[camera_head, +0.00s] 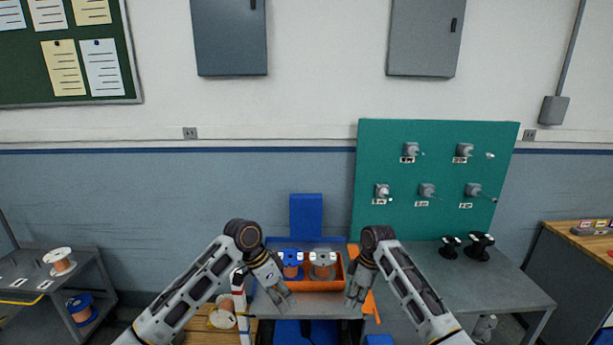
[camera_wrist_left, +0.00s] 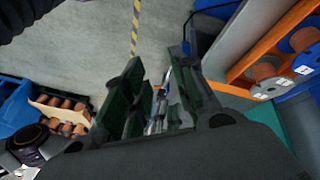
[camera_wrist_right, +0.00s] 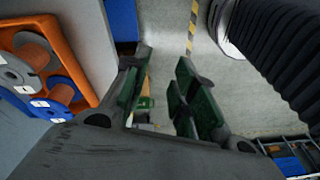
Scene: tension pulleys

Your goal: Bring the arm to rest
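My left gripper (camera_head: 284,300) hangs low over the front of the middle of the work area, left of my right gripper (camera_head: 355,299). In the left wrist view, the left fingers (camera_wrist_left: 152,85) stand apart with floor showing past them, and I see nothing held. In the right wrist view, the right fingers (camera_wrist_right: 160,85) are also apart, with floor between them. Both arms reach in from the bottom edge, bent at the dark joints. An orange bin (camera_head: 316,285) holding a blue spool (camera_head: 291,263) and a grey spool (camera_head: 322,265) stands behind both grippers, apart from them.
A green board (camera_head: 440,150) with several labelled pulleys stands behind the grey bench (camera_head: 495,288), which carries black spools (camera_head: 480,247). A cart (camera_head: 90,275) with spools is at left. A copper-coloured spool (camera_head: 222,316) sits beside my left forearm. A wooden-topped bench is at right.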

